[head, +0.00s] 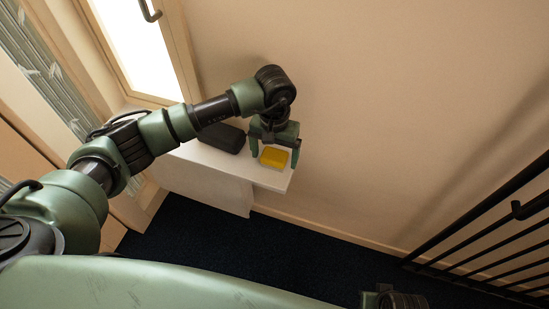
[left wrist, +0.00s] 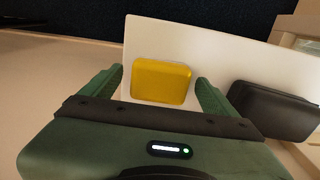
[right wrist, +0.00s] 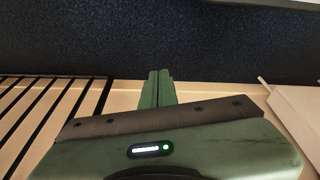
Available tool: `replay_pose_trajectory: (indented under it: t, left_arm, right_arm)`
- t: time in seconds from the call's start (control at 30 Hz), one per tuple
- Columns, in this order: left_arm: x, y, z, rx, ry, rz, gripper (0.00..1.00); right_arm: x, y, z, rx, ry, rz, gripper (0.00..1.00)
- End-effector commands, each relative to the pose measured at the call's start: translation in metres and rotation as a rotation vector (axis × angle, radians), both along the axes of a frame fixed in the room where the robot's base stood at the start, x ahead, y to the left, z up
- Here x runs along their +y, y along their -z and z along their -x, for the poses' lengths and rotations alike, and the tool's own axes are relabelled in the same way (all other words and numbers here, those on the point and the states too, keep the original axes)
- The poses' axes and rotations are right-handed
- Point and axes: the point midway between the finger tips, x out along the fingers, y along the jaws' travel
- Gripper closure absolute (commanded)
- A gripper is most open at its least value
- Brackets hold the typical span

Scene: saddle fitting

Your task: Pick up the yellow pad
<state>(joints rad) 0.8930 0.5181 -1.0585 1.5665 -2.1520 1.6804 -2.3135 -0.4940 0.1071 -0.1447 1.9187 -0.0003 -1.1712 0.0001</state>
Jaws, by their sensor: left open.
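The yellow pad (head: 273,157) lies on a white shelf (head: 215,159) near its right end. It also shows in the left wrist view (left wrist: 161,81), between the two green fingers. My left gripper (head: 274,160) is open above the pad, with one finger on each side of it. The left wrist view shows a gap at the right finger; whether the left finger touches the pad I cannot tell. My right gripper (right wrist: 158,78) shows in the right wrist view with its fingers together and nothing between them.
A black case (head: 222,137) lies on the shelf left of the pad, close beside my left gripper in the left wrist view (left wrist: 270,108). A wall stands behind the shelf. A black railing (head: 485,235) is at the right. Dark carpet (head: 290,246) lies below.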

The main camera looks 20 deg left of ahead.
Motion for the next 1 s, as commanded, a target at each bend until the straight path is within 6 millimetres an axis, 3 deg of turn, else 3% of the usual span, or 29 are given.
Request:
replay_pose_trajectory:
  t: [0.07,0.1,0.3,0.33,0.73,0.87,1.0]
  left_arm:
    - [0.000,0.000,0.000,0.000,0.000,0.000,0.11]
    - [0.000,0.000,0.000,0.000,0.000,0.000,0.16]
    - [0.000,0.000,0.000,0.000,0.000,0.001,0.72]
    - [0.000,0.000,0.000,0.000,0.000,0.001,0.77]
    - [0.000,-0.010,-0.001,-0.003,0.000,0.001,0.77]
    - [0.000,-0.028,-0.001,-0.004,0.000,0.001,0.77]
    - [0.000,-0.061,-0.002,-0.007,0.001,0.000,0.77]
  right_arm:
    - [0.000,0.000,0.000,0.000,0.000,0.000,1.00]
    - [0.000,0.000,0.000,0.000,0.000,0.000,1.00]
    - [0.000,0.000,0.000,0.000,0.000,0.000,1.00]
    - [0.000,0.000,0.000,0.000,0.000,0.000,1.00]
    - [0.000,0.000,0.000,-0.004,0.000,-0.001,1.00]
    - [0.000,0.002,0.000,-0.008,0.000,-0.001,1.00]
    - [-0.002,0.020,0.006,0.014,-0.003,0.003,1.00]
